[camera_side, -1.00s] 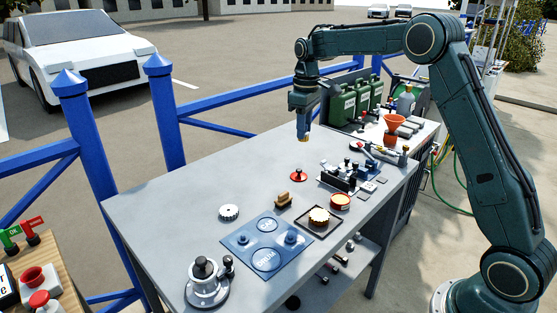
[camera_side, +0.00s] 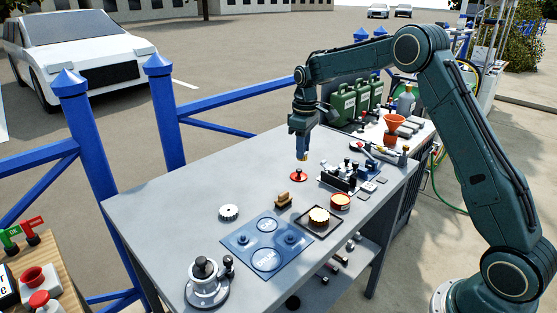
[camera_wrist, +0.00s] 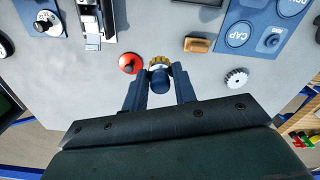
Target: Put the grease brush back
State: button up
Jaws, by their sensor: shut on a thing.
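My gripper (camera_side: 302,150) is above the grey workbench, pointing down, just behind the red knobbed disc (camera_side: 298,175). In the wrist view my gripper (camera_wrist: 160,88) is shut on a dark blue round-topped piece with a tan, ridged lower end, which I take as the grease brush (camera_wrist: 160,83). Its tan tip points down and appears clear of the bench. Its full length is hidden by the jaws. The red disc (camera_wrist: 130,63) lies just left of it in the wrist view. An open red-rimmed tin (camera_side: 341,201) stands farther right on the bench.
A wooden block (camera_side: 283,200) and a white toothed wheel (camera_side: 229,212) lie near the blue mat (camera_side: 240,240). A dark tray (camera_side: 330,232) holds a pale toothed part. A metal fixture (camera_side: 338,178) stands right of my gripper. Green cans (camera_side: 345,107) stand behind. The bench's left part is clear.

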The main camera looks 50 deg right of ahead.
notch_tip(320, 180, down, 8)
dwell(0.4)
jog(key=shift+f, duration=2.15)
jog(key=shift+f, duration=0.15)
jog(key=o, duration=0.9)
jog(key=shift+o, duration=0.2)
notch_tip(320, 180, up, 12)
jog(key=shift+r, duration=0.2)
